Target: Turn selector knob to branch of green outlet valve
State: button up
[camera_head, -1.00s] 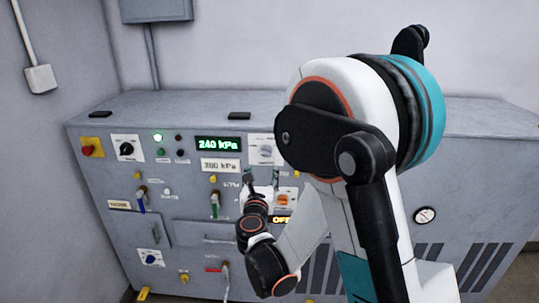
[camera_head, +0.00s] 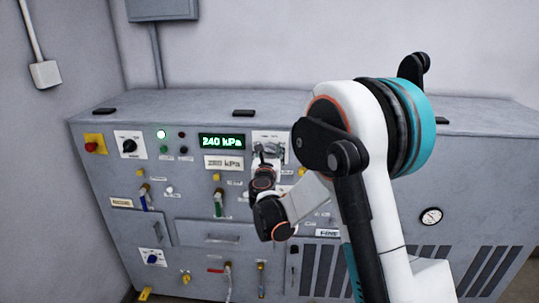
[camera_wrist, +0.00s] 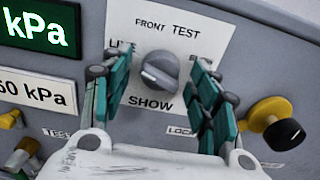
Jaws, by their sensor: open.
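A grey knob (camera_wrist: 160,72) sits on a white plate with FRONT, TEST and SHOW labels; other labels are partly covered. My gripper (camera_wrist: 160,64) is open, with one teal finger on each side of the knob. Whether either finger touches it, I cannot tell. In the head view my gripper (camera_head: 268,149) is at this plate (camera_head: 283,138), hiding part of the knob. A valve with a green handle (camera_head: 218,204) is lower left of it. A valve with a blue handle (camera_head: 145,199) is farther left.
A green 240 kPa display (camera_head: 222,142) and a white kPa plate (camera_head: 223,163) are left of my gripper. A yellow and black knob (camera_wrist: 285,133) is close by at lower right. A black knob (camera_head: 129,146) and a blue knob (camera_head: 152,258) are farther left.

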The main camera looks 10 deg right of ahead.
jog(key=c, duration=1.1)
jog(key=shift+m, duration=0.4)
jog(key=m, duration=0.3)
jog(key=shift+m, duration=0.4)
jog(key=m, duration=1.3)
